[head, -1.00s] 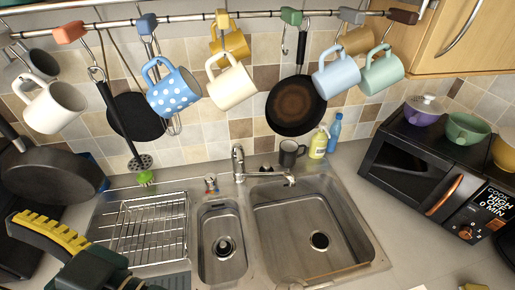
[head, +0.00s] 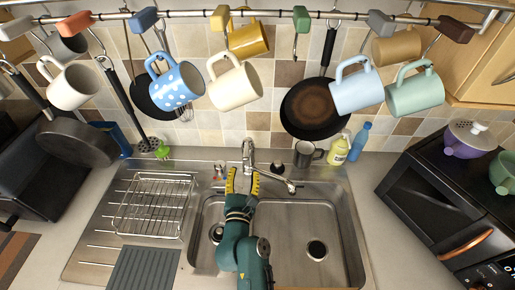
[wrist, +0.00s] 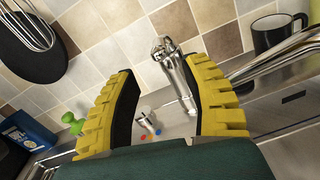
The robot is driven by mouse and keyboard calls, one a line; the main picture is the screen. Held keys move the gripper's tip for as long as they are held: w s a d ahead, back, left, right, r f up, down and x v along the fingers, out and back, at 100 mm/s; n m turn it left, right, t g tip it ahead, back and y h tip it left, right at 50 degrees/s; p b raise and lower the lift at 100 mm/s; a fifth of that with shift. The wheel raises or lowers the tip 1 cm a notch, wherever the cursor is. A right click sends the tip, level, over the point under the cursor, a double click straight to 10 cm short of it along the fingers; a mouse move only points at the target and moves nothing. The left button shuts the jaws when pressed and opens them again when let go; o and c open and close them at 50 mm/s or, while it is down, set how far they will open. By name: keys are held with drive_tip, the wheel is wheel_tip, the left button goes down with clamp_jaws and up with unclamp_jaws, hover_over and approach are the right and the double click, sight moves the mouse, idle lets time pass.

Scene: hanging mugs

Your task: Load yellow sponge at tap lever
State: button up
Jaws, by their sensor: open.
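The chrome tap (head: 247,152) stands at the back of the sink, its spout (head: 278,180) reaching right over the basin. My gripper (head: 243,180), with yellow ridged fingers, is open and empty just in front of the tap. In the wrist view the tap body (wrist: 178,75) shows between and beyond the two fingers (wrist: 160,80), apart from them as far as I can tell. Which part of the tap is the lever is not clear. I see no yellow sponge in either current view.
A dark mug (head: 304,154), a yellow bottle (head: 339,150) and a blue bottle (head: 360,142) stand right of the tap. A wire dish rack (head: 152,207) is left. Mugs, including a blue dotted one (head: 176,85), hang above. A small knob (wrist: 148,120) sits by the tap.

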sight(247, 149)
drive_tip(key=w, duration=0.2)
drive_tip(key=w+b, duration=0.1)
drive_tip(key=w, duration=0.2)
drive_tip(key=w+d, duration=0.1)
drive_tip(key=w, duration=0.2)
drive_tip(key=shift+w, duration=0.2)
drive_tip(key=shift+w+d+b, duration=0.1)
drive_tip(key=shift+w+b, duration=0.4)
drive_tip(key=shift+w, duration=0.35)
drive_tip(key=shift+r, duration=0.1)
clamp_jaws()
